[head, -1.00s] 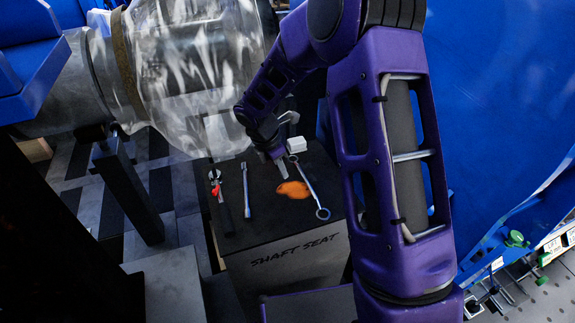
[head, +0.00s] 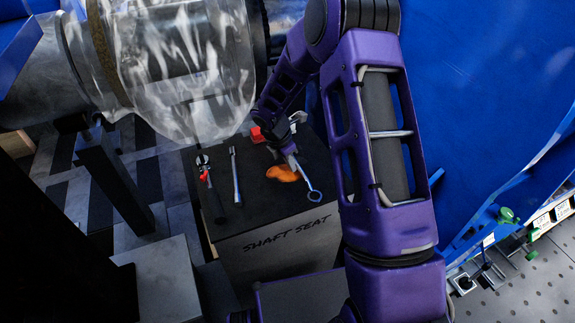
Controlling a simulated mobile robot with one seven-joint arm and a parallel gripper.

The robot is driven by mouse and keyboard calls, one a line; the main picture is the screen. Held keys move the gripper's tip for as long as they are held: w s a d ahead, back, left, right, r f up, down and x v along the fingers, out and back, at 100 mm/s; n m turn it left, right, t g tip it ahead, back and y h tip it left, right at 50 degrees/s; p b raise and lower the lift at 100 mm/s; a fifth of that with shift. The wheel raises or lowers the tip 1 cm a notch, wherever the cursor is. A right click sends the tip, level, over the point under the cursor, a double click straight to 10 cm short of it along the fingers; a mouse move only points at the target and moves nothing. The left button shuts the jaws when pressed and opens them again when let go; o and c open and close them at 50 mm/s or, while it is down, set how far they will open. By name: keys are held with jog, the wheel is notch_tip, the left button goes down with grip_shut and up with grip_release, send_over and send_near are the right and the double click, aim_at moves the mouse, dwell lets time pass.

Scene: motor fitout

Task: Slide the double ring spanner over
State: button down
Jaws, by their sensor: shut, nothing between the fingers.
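The double ring spanner (head: 306,182) is a long silver bar lying on the dark top of the block marked SHAFT SEAT. Its near ring (head: 314,196) lies close to the front right edge. Its far part is hidden behind my gripper. My gripper (head: 290,162) is shut and empty, pointing down at the spanner's upper part. I cannot tell whether it touches the spanner. An orange cloth-like lump (head: 283,173) lies just left of the spanner.
A silver bar-shaped tool (head: 235,178) and a red-and-black tool (head: 210,188) lie on the left of the block top (head: 258,205). A red object (head: 257,135) is at the back. A clear-covered cylinder (head: 175,65) overhangs the back left.

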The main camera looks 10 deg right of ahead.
aim_at(318, 158)
jog(key=w+d+p, duration=0.1)
jog(key=d, duration=0.2)
jog(key=w+d+p, duration=0.1)
jog(key=d, duration=0.2)
jog(key=w+d+p, duration=0.1)
jog(key=w+d, duration=0.1)
jog(key=shift+d, duration=0.4)
jog(key=a, duration=0.1)
jog(key=s+a, duration=0.1)
jog(key=a, duration=0.2)
jog(key=shift+s+r, duration=0.3)
jog(key=shift+s, duration=0.05)
jog(key=p+v, duration=0.1)
jog(key=v, duration=0.8)
jog(key=shift+s+r+p, duration=0.15)
jog(key=shift+p, duration=0.15)
